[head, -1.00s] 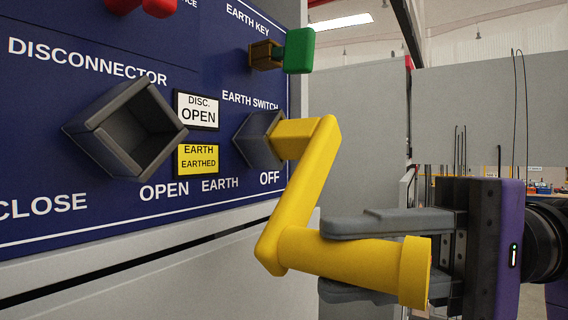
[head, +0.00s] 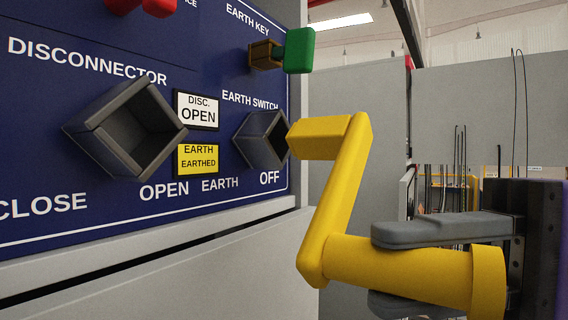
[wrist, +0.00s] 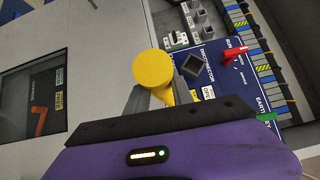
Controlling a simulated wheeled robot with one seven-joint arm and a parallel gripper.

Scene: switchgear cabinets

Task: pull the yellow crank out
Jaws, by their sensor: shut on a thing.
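The yellow crank (head: 339,195) is in the right half of the head view, its square upper end beside the mouth of the earth switch socket (head: 264,140). A dark opening shows in the socket, and the crank's end appears to be out of it or at its very edge. My gripper (head: 400,262) is shut on the crank's lower handle, one finger above and one below. In the wrist view the round handle end (wrist: 153,68) sits between my fingers (wrist: 158,97); the crank's far end is hidden there.
The disconnector socket (head: 125,130) is left of the earth switch. Labels (head: 197,110) between them read "DISC. OPEN" and "EARTH EARTHED". A green key (head: 299,50) sticks out above. A red knob (wrist: 234,53) shows in the wrist view. Open room lies to the right.

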